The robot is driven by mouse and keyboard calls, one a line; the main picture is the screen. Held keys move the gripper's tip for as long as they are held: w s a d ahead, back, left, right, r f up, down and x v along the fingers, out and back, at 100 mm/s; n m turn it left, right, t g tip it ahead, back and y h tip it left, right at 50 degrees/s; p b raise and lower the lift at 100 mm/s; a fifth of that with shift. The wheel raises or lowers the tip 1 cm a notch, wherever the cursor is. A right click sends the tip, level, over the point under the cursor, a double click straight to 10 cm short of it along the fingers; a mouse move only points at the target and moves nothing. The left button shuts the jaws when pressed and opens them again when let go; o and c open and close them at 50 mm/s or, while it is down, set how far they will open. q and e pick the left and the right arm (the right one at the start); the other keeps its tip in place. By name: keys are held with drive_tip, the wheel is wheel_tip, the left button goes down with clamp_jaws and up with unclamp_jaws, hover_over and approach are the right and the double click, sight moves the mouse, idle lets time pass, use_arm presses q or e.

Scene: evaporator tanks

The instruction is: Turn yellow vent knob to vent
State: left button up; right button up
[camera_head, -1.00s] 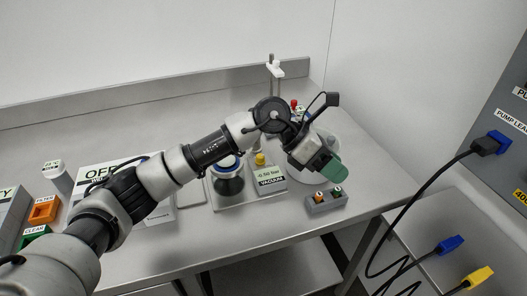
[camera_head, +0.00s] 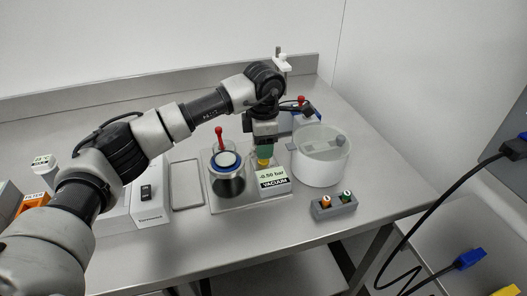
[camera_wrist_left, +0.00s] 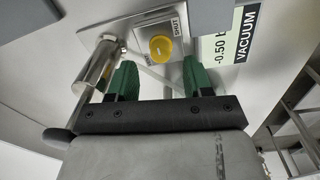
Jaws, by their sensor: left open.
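The yellow vent knob (camera_wrist_left: 160,47) sits on a metal plate with a SHUT label beside it in the left wrist view. In the head view the knob (camera_head: 264,163) shows just below my left gripper (camera_head: 263,152), next to the display (camera_head: 273,181) reading -0.50 bar VACUUM. My left gripper, with green fingers, points down over the knob. In the left wrist view the gripper (camera_wrist_left: 162,80) is open, its fingers apart on either side of the knob's line and the knob lying beyond the tips. I cannot tell any contact. My right gripper is not in view.
A blue-rimmed vessel (camera_head: 227,178) with a red-tipped lever (camera_head: 219,132) stands left of the knob. A white round tank (camera_head: 321,158) stands close on the right. A grey block with orange and green buttons (camera_head: 333,205) lies in front. A metal post (camera_wrist_left: 98,62) is near the left finger.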

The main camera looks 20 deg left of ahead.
use_arm(q)
drive_tip(key=shift+f, duration=1.7)
